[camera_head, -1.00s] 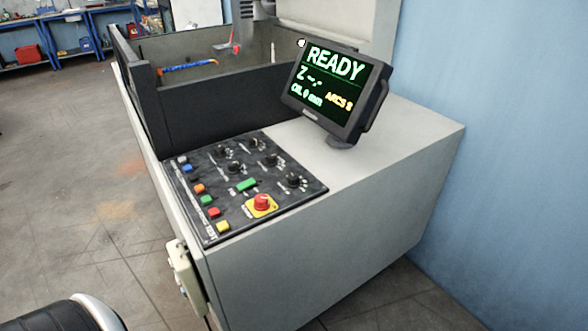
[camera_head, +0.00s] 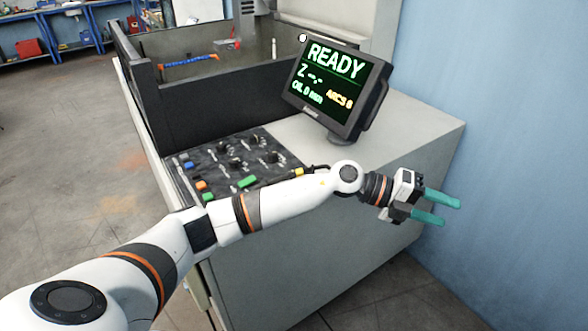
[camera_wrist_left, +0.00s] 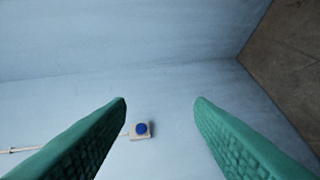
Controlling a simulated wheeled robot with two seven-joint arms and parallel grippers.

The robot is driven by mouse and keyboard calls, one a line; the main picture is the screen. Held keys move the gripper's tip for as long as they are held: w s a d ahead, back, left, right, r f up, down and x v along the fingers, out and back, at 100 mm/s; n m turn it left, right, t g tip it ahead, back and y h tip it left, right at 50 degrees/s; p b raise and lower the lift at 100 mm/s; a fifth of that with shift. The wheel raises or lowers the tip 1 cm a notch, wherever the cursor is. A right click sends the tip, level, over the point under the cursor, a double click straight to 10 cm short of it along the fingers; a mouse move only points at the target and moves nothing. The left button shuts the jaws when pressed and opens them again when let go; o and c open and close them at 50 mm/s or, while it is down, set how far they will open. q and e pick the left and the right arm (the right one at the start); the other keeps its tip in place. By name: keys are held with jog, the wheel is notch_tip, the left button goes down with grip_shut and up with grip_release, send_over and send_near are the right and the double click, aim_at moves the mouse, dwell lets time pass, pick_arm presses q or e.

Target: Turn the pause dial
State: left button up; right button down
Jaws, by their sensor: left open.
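The black control panel (camera_head: 190,160) lies on the machine's grey top in the head view. Several black dials, one of them here (camera_head: 235,163), stand on its far part; I cannot read which is the pause dial. My left arm crosses the near part of the panel and hides the red button and some keys. My left gripper (camera_head: 448,209) has two green fingers, apart and empty, at the right beyond the machine's front side. In the left wrist view the open fingers (camera_wrist_left: 160,104) face a blue wall, with nothing between them. My right gripper is not in view.
A monitor (camera_head: 335,88) reading READY stands behind the panel. A dark-walled tank (camera_head: 215,108) is at the back left. The blue wall (camera_head: 510,150) closes off the right. A blue button on a small box (camera_wrist_left: 141,130) shows in the wrist view. Open floor lies left.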

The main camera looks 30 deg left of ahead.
pick_arm(q)
jog(key=w+a+f+m+g+y, duration=0.1)
jog(key=w+a+y, duration=0.15)
jog(key=a, duration=0.25)
jog(key=w+a+f+m+g+y, duration=0.1)
jog(key=a+y, duration=0.3)
jog(key=a, duration=0.2)
notch_tip(320, 180, up, 6)
jog(key=n+g+y, duration=0.3)
jog(key=n+y, duration=0.1)
jog(key=y, duration=0.5)
send_over(294, 173)
notch_tip(294, 173, down, 12)
jog(key=shift+r+p, duration=0.25)
jog(key=shift+p, duration=0.7)
jog(key=shift+c, duration=0.2)
jog(key=c, duration=1)
